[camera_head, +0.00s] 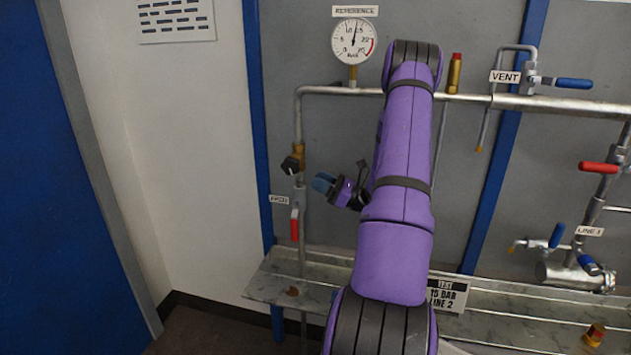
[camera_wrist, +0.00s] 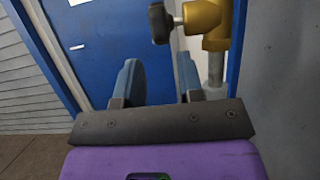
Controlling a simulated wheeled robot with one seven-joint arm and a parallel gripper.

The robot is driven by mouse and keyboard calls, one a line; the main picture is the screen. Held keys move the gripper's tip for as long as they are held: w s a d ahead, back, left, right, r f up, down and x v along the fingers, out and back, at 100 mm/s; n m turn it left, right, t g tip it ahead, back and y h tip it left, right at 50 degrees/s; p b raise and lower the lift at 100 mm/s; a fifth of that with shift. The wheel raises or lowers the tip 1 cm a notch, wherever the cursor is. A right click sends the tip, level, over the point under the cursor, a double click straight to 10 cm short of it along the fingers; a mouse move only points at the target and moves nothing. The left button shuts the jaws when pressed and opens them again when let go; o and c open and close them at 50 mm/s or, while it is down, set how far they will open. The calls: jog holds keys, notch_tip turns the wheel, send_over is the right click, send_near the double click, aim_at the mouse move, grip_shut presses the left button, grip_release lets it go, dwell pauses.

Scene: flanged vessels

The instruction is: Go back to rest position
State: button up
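My gripper (camera_head: 323,183) is at the end of my purple arm, in front of the grey panel in the head view. It points left, just right of the vertical pipe with a black knob (camera_head: 290,165) and a red-handled valve (camera_head: 295,225). In the wrist view its two blue fingers stand apart with an empty gap between them (camera_wrist: 160,82). The black knob (camera_wrist: 160,24) and its brass fitting (camera_wrist: 205,20) show beyond the fingers at the upper right, and the gripper does not hold them.
A gauge marked REFERENCE (camera_head: 354,41) sits on the horizontal pipe. A VENT valve with a blue handle (camera_head: 573,83) and a red handle (camera_head: 598,167) are at the right. A metal shelf (camera_head: 500,310) runs below. A blue door (camera_wrist: 100,45) stands beyond the gripper.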

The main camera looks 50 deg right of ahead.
dwell(0.3)
jog(key=a+r+n+g+y, duration=0.1)
jog(key=a+r+n+g, duration=0.4)
jog(key=a, duration=0.5)
jog(key=a+r+n+g+y, duration=0.2)
jog(key=a+r+n+g, duration=0.1)
jog(key=a+n+g, duration=0.5)
jog(key=a+r+n+g+y, duration=0.1)
jog(key=a+r+n+g, duration=0.35)
jog(key=a, duration=0.65)
jog(key=s+a+r+n+t+h, duration=0.1)
jog(key=s+a+r+n+h, duration=0.3)
jog(key=s+a+n+h, duration=0.1)
jog(key=s+a+r+n+t+h, duration=0.1)
jog(key=s+a+r+n+h, duration=0.3)
jog(key=s+n+h, duration=0.3)
jog(key=s+n, duration=0.2)
jog(key=s, duration=0.3)
jog(key=shift+a, duration=0.35)
jog(key=shift+d, duration=0.1)
